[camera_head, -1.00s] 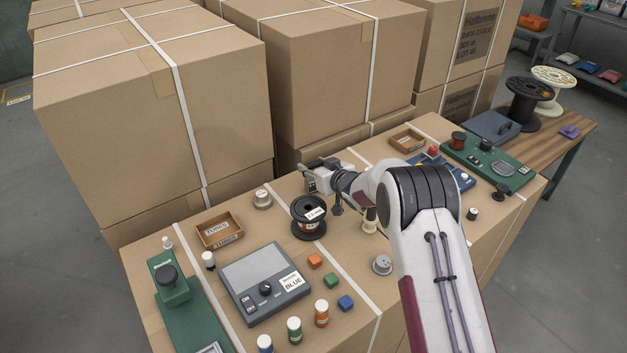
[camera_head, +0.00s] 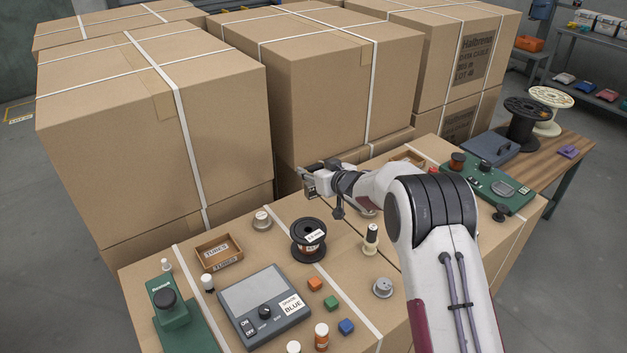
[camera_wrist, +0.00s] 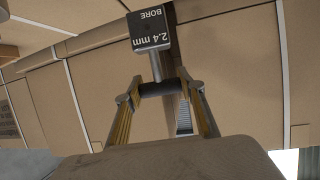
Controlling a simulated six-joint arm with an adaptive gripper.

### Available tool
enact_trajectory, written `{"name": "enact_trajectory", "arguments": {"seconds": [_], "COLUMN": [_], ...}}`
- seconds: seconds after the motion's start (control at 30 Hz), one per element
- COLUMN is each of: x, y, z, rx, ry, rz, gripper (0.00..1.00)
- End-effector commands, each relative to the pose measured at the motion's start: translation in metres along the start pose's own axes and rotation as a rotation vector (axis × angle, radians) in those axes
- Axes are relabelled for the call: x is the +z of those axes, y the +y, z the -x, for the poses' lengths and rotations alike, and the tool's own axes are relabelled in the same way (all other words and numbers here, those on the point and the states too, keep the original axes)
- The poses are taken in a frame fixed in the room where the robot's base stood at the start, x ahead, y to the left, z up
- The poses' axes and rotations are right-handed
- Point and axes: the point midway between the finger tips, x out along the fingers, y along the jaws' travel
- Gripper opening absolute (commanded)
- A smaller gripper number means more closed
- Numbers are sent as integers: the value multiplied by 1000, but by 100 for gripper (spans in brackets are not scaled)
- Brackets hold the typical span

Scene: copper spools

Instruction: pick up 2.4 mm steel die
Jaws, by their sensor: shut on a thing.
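In the head view my gripper (camera_head: 312,181) is raised above the back of the carton top, close to the tall cartons. The die is too small to make out clearly there.
A black spool (camera_head: 308,238), a wooden tray (camera_head: 218,251), a grey scale-like device (camera_head: 262,306) and a cream-and-black piece (camera_head: 371,238) stand on the carton top. Tall strapped cartons (camera_head: 325,90) rise behind my gripper. Coloured cubes and small bottles are in front.

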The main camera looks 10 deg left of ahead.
Motion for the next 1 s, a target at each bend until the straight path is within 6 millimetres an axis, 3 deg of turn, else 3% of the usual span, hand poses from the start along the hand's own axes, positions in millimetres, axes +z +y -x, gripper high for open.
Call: {"name": "enact_trajectory", "arguments": {"seconds": [0.1,0.3,1.0], "x": [-18,-30,-33], "y": [0,0,0], "z": [6,12,13], "rx": [-1,0,-1], "ry": [7,5,5], "rz": [1,0,0], "gripper": [0,0,0]}}
